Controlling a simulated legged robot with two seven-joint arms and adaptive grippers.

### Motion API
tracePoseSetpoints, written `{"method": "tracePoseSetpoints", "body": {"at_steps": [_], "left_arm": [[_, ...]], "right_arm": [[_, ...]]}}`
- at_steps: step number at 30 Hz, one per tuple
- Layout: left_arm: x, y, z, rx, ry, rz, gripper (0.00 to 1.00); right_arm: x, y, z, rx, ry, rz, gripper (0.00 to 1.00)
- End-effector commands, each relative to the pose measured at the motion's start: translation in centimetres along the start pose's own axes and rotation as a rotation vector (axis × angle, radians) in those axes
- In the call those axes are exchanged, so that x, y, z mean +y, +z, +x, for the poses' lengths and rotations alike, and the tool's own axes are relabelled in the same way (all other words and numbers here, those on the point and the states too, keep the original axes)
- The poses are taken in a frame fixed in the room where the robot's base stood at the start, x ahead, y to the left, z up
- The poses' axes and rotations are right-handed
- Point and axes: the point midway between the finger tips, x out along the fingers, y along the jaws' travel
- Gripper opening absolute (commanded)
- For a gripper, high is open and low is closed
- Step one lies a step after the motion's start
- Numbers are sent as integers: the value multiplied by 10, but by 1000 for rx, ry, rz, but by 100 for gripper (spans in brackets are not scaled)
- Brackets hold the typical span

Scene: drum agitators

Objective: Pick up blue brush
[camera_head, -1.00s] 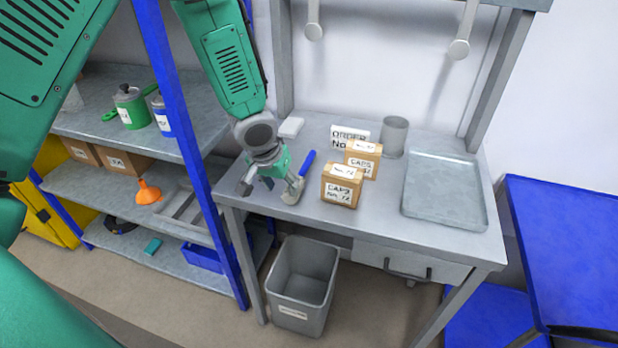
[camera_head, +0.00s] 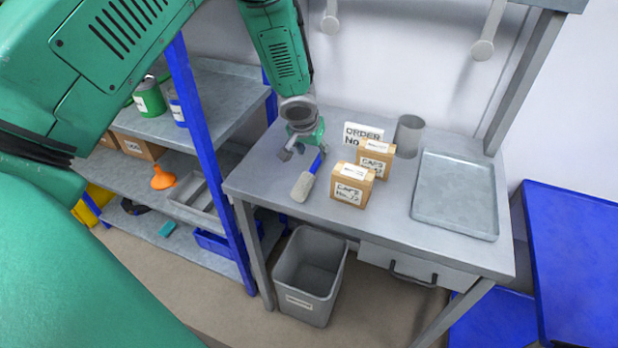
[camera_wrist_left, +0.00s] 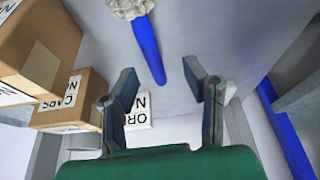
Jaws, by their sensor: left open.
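The blue brush (camera_head: 317,162) lies on the grey workbench, its pale bristle head toward the front edge and its blue handle pointing back. In the left wrist view, its blue handle (camera_wrist_left: 149,50) runs from the bristles at the top edge down toward the gap between my fingers. My left gripper (camera_head: 304,151) is open and empty at the handle end of the brush. In the left wrist view, my left gripper's (camera_wrist_left: 160,76) two fingers stand apart either side of the handle's end; I cannot tell the height gap. My right gripper is not in view.
Two cardboard boxes (camera_head: 347,193) stand close right of the brush, with an order card (camera_head: 361,134) and a grey cup (camera_head: 409,136) behind. A metal tray (camera_head: 455,232) lies at the right. A blue shelf post (camera_head: 205,150) stands left of the bench; a grey bin (camera_head: 308,290) is below.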

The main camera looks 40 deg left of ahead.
Motion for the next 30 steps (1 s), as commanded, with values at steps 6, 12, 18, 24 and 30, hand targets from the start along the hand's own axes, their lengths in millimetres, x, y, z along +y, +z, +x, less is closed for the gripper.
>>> {"method": "tracePoseSetpoints", "body": {"at_steps": [6,12,18,24,30], "left_arm": [[6,6,24,-2,-3,6,40],[8,7,49,0,0,3,40],[8,7,52,2,0,1,40],[8,7,52,2,0,1,2],[8,7,53,1,0,2,0]], "right_arm": [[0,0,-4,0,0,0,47],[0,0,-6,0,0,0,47],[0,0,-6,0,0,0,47],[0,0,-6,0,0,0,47],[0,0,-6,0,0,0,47]]}}
